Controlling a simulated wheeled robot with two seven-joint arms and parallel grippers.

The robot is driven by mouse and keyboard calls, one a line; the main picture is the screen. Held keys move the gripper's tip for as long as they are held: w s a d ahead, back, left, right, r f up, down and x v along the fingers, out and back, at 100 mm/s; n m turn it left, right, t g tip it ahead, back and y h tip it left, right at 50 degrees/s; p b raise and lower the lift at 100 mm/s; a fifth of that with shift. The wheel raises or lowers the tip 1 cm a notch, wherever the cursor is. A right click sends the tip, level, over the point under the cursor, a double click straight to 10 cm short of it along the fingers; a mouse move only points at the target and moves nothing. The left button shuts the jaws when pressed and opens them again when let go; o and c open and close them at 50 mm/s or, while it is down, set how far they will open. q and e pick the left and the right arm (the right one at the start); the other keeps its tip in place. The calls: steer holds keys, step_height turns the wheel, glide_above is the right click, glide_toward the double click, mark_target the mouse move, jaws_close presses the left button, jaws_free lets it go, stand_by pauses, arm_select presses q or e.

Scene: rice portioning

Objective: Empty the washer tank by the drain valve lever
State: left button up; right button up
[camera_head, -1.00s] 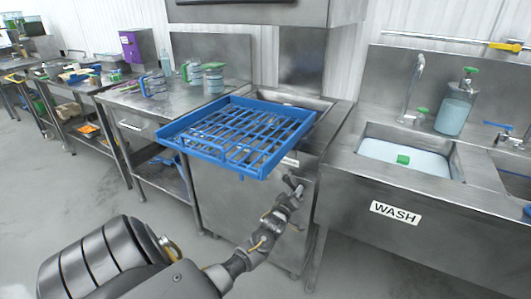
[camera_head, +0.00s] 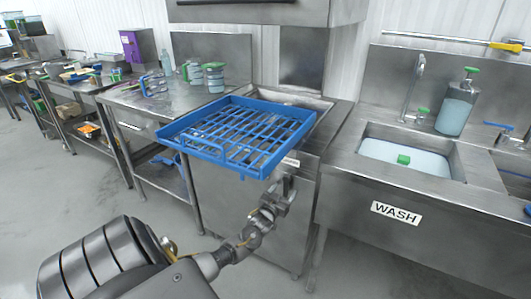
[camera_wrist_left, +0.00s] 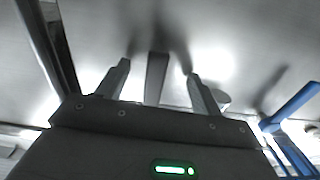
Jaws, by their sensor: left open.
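The washer (camera_head: 222,200) is a steel unit with a plain front panel. My left gripper (camera_head: 286,180) is at the upper right of that panel, just under the rim. In the left wrist view its two fingers (camera_wrist_left: 160,82) are apart and point at the panel. A flat grey bar (camera_wrist_left: 156,78), likely the drain valve lever, shows in the gap between the fingers. I cannot tell whether a finger touches it. In the head view my gripper hides the lever. My right gripper is out of view.
A blue rack (camera_head: 176,141) sits on top of the washer, overhanging its front, just above and left of my gripper; its blue frame shows in the left wrist view (camera_wrist_left: 292,104). The WASH sink (camera_head: 345,193) stands to the right. The floor in front is clear.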

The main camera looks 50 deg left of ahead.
arm_select(q)
steer(key=o, duration=0.5)
steer(key=shift+d, duration=0.1)
steer(key=shift+c, duration=0.2)
steer(key=shift+s+d+r+p, duration=0.1)
steer(key=shift+s+d+p, duration=0.1)
steer(key=shift+s+p, duration=0.35)
steer(key=p+v, duration=0.4)
steer(key=v, duration=0.3)
steer(key=shift+w, duration=0.1)
